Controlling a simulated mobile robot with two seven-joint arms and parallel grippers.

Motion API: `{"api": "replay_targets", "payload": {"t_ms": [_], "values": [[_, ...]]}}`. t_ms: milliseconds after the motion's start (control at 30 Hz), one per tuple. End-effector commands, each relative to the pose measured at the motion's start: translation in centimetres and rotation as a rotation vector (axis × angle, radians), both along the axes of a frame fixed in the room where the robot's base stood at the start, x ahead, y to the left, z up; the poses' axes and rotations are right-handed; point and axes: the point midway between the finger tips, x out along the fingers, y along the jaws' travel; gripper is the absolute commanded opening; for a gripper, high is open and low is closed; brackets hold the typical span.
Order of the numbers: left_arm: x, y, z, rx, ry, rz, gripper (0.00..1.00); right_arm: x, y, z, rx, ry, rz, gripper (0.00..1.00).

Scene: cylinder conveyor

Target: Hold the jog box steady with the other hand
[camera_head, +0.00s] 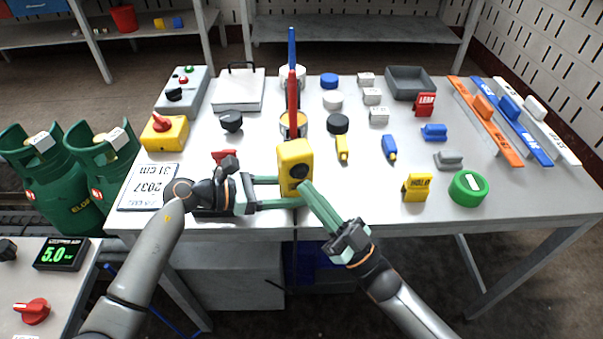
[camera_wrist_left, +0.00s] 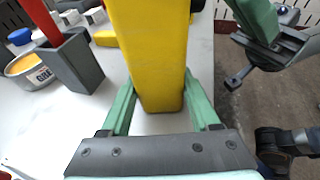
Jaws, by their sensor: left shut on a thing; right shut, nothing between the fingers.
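The yellow jog box (camera_head: 296,153) with a dark round knob stands upright near the front edge of the white table. My left gripper (camera_head: 290,192) reaches in from the left, its green fingers shut around the lower part of the box. In the left wrist view the box (camera_wrist_left: 150,55) sits between both fingers. My right gripper (camera_head: 307,188) comes from the lower right, shut with nothing in it. Its fingertips are at the front of the box just below the knob; I cannot tell whether they touch. It also shows in the left wrist view (camera_wrist_left: 255,15).
A yellow box with a red knob (camera_head: 164,132) and a number card (camera_head: 149,187) lie left. A yellow sign (camera_head: 416,187) and green disc (camera_head: 467,188) stand right. Table front between box and sign is clear.

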Motion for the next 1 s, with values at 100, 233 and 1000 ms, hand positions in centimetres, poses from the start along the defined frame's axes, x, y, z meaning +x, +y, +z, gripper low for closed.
{"api": "replay_targets", "payload": {"t_ms": [100,233,1000], "values": [[0.0,0.0,-0.1,0.001,0.001,0.001,0.0,0.0,0.0,0.0,0.0,0.0,0.0,0.0],[0.0,0.0,-0.1,0.001,0.001,0.001,0.0,-0.6,-0.2,-0.1,0.0,0.001,0.001,0.0],[0.1,0.1,0.0,0.001,0.0,0.003,0.0,-4.8,-1.5,0.0,0.0,0.0,0.0,0.0]]}}
